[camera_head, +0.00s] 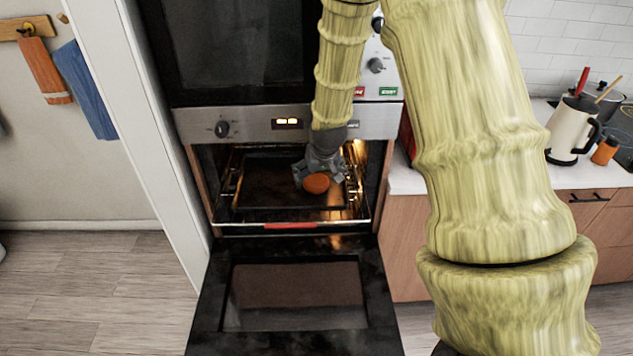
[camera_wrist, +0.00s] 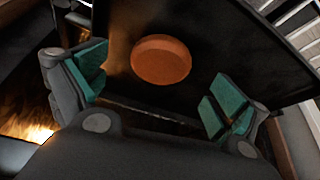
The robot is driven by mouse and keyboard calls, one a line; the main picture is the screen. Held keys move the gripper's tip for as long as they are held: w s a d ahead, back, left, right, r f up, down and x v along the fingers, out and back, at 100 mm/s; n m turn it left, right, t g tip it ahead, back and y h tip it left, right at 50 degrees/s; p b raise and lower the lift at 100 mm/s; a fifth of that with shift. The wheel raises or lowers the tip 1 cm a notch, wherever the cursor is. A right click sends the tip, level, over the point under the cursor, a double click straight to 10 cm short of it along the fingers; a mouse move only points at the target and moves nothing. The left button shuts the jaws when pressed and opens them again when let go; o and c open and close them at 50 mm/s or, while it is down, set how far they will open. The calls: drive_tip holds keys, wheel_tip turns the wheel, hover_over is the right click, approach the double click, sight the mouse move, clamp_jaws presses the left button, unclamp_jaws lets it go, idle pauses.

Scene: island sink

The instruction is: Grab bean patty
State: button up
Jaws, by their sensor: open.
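The bean patty (camera_head: 316,184) is a round orange-brown disc on a dark baking tray (camera_head: 262,190) inside the open, lit oven. In the wrist view the patty (camera_wrist: 161,60) lies flat on the dark tray (camera_wrist: 225,50), ahead of and between the fingers. My gripper (camera_head: 318,173) reaches into the oven just above the tray. In the wrist view my gripper (camera_wrist: 155,95) is open, its teal finger pads spread to either side. No contact with the patty shows there. The head view does not show the gap between fingers and patty clearly.
The oven door (camera_head: 296,295) is folded down in front of the opening. Oven side racks (camera_head: 357,180) flank the tray, and the control panel (camera_head: 287,123) is above.

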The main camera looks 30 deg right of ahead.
sight(317, 181)
drive_tip(key=shift+p+x, duration=0.4)
drive_tip(key=shift+x, duration=1.45)
drive_tip(key=shift+w, duration=0.1)
drive_tip(key=shift+c, duration=0.3)
drive_tip(key=c, duration=1.1)
